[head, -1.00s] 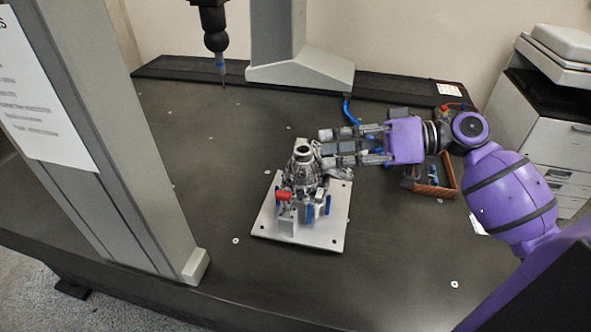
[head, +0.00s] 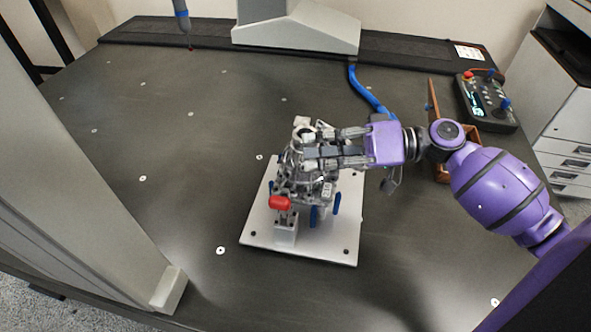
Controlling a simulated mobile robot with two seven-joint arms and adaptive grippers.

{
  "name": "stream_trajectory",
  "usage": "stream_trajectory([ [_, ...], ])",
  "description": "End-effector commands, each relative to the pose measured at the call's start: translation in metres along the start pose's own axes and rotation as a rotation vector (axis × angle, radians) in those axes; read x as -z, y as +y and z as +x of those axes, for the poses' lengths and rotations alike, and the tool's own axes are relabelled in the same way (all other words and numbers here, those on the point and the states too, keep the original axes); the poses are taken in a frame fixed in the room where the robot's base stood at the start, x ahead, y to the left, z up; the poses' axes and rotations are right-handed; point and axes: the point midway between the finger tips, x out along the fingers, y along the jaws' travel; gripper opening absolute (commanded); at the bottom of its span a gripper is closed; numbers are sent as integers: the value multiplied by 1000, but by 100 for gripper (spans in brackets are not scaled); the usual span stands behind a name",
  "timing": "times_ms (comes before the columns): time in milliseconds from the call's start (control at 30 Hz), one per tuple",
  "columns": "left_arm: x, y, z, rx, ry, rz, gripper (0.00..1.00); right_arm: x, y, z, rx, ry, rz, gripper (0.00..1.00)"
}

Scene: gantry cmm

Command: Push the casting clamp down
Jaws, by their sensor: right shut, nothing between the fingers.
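The casting (head: 292,180) is a grey metal part standing on a white fixture plate (head: 335,246) in the middle of the table. A clamp with a red grip (head: 280,203) stands at the near left side of the casting, on a light block on the plate. My right gripper (head: 308,143) comes in from the right. Its fingers are shut, with nothing held, and lie at the upper part of the casting, covering some of it. I cannot tell whether they touch it. Blue pieces (head: 336,203) stand on the plate at the right. My left gripper is out of view.
A grey gantry column (head: 85,190) stands at the left, and the gantry base (head: 297,32) at the back. A probe (head: 182,16) hangs at the back left. A control pendant (head: 486,100) and a brown bin (head: 443,172) are at the right. The front table is clear.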

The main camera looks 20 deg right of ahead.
Motion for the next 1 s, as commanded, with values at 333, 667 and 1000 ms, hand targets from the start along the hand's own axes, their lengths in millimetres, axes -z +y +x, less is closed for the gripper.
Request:
stream_trajectory([
  [333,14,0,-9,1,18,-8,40,-24,-2,43,-1,0,-1,0],
  [667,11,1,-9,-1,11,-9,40,-39,0,46,-1,0,-1,0],
  [1000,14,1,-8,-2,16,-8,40,-38,1,47,-3,-1,-9,0],
])
